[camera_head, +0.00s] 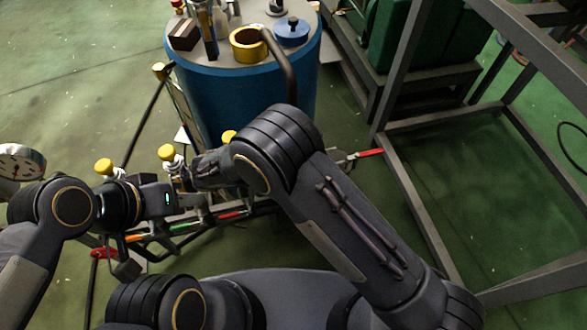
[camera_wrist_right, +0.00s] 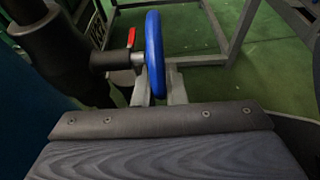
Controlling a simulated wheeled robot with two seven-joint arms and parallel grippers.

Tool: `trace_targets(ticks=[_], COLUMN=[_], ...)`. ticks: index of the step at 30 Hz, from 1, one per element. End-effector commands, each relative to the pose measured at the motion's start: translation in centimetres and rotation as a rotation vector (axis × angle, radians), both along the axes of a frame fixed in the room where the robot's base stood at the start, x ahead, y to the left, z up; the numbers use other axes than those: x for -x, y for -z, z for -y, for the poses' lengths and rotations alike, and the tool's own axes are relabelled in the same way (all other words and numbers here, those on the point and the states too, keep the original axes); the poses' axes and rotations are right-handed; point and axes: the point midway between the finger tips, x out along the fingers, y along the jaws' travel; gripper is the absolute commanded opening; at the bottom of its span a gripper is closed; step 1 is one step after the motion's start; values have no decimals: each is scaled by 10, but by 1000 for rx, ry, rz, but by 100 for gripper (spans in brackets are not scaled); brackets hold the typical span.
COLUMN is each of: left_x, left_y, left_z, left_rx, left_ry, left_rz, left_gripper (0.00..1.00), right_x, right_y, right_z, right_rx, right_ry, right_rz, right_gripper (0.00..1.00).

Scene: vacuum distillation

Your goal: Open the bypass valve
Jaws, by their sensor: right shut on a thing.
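A blue handwheel (camera_wrist_right: 155,50), seen nearly edge-on, stands upright on a dark valve body (camera_wrist_right: 75,55) in the right wrist view. My right gripper (camera_wrist_right: 158,90) is shut on the lower rim of this wheel, one finger on each side. No label shows that this is the bypass valve. In the head view the right gripper and the wheel are hidden behind my right arm. My left gripper (camera_head: 200,205) is in front of the pipe run, left of my right arm. Its fingers are small and dark, so their opening is unclear.
A blue drum (camera_head: 235,105) with a yellow ring (camera_head: 248,45) on top stands behind the pipes. Yellow-capped valves (camera_head: 167,152), a gauge (camera_head: 20,162) and a red lever (camera_head: 368,153) are close to my arms. A grey frame (camera_head: 415,195) stands at right on the green floor.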

Motion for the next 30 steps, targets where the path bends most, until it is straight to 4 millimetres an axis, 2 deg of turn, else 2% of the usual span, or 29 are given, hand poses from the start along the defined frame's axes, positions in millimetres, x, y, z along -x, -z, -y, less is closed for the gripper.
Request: trace_targets(ticks=[14,15,16,30], left_x=[0,0,0,0], left_y=[0,0,0,-4], left_z=[0,0,0,0], left_rx=[0,0,0,0], left_ry=[0,0,0,0], left_rz=[0,0,0,0], left_gripper=[36,36,36,36], right_x=[-1,-1,-1,1], right_y=[1,1,1,-5], right_z=[1,1,1,3], right_rx=[11,11,11,10], right_ry=[0,0,0,3], right_rz=[4,4,4,3], right_gripper=[0,16,20,20])
